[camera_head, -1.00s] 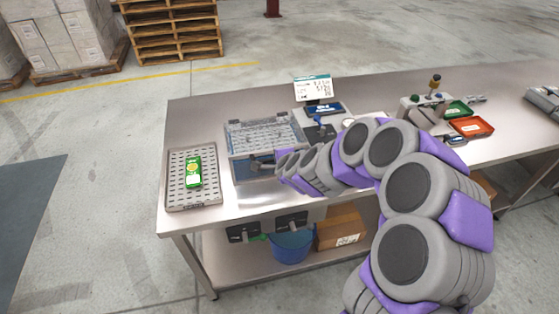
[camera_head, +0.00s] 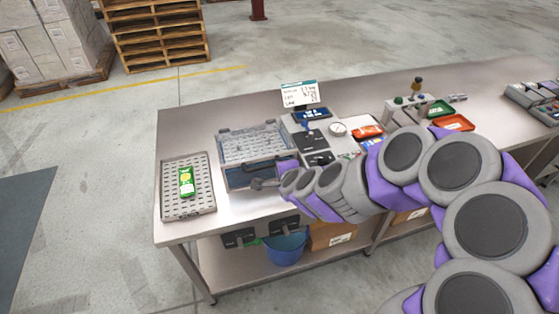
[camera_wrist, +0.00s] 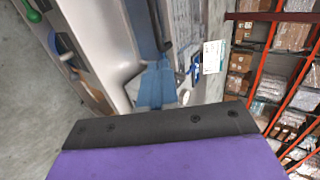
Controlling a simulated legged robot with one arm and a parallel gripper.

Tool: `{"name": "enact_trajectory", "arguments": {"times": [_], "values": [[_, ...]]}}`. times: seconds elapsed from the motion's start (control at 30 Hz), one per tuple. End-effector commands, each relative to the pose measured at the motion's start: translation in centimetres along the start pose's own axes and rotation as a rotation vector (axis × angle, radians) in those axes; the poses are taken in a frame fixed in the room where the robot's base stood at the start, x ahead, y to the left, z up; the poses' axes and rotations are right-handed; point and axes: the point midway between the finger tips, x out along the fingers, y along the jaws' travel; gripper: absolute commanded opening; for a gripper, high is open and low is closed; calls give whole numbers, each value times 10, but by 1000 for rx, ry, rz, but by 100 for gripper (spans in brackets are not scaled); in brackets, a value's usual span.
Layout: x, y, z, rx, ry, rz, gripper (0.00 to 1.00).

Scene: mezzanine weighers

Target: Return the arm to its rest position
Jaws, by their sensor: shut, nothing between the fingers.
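My arm reaches in from the lower right of the head view over the steel table (camera_head: 215,232). In the wrist view a purple and black part of my own arm fills the bottom, and the fingers cannot be made out there.
A perforated tray (camera_head: 171,207) holding a green packet (camera_head: 187,182) stands at the left. A scale with a display (camera_head: 299,94) stands behind the box. A blue bucket (camera_head: 285,250) sits underneath.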

Motion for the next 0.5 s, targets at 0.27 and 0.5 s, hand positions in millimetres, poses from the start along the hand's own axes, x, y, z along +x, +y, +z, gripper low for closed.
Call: {"name": "enact_trajectory", "arguments": {"times": [0.27,0.5], "values": [[-6,0,3,-23,-18,4,0],[-56,2,33,-302,-204,73,0]]}}
